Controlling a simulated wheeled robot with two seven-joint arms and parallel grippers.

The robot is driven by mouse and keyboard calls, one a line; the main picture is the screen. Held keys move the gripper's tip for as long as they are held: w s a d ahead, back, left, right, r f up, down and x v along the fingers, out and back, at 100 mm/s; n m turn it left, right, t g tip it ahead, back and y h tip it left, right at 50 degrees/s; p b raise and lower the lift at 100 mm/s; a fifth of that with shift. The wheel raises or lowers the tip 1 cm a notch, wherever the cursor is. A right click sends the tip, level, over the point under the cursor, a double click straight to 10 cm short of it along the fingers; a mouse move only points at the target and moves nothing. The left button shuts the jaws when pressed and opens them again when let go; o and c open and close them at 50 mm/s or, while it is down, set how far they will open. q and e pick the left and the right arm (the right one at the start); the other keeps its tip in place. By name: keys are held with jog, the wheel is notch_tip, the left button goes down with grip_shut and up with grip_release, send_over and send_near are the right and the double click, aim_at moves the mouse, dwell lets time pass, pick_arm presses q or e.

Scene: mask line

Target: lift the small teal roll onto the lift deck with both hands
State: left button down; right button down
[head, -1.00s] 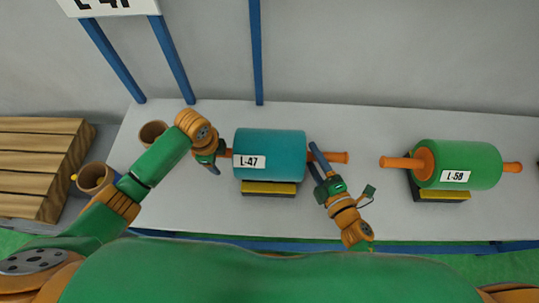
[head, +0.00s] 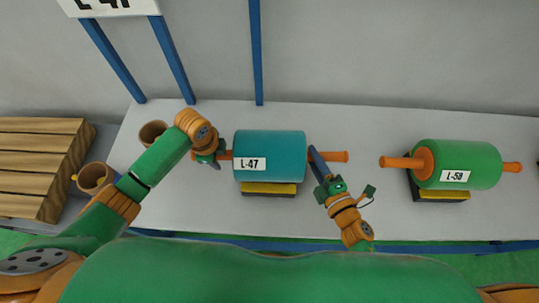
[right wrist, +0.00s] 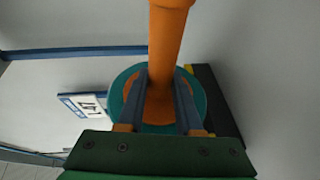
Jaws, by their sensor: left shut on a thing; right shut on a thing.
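The small teal roll (head: 270,155), labelled L-47, lies on its side over a black and yellow cradle (head: 268,188) on the light table. An orange shaft end sticks out at each side. My left gripper (head: 218,158) is shut on the left shaft end, close to the roll's face. My right gripper (head: 316,158) is shut on the right shaft end (head: 336,157). In the right wrist view the two fingers (right wrist: 160,100) lie along both sides of the orange shaft (right wrist: 167,45), with the roll's teal rim (right wrist: 118,95) behind. The lift deck cannot be made out.
A green roll (head: 468,165) labelled L-58 rests on its own cradle at the right. Two brown cups (head: 95,178) stand at the left, near a wooden slatted pallet (head: 40,160). Blue posts (head: 256,50) rise behind the table.

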jog(key=shift+s+f, duration=0.15)
dwell(0.7)
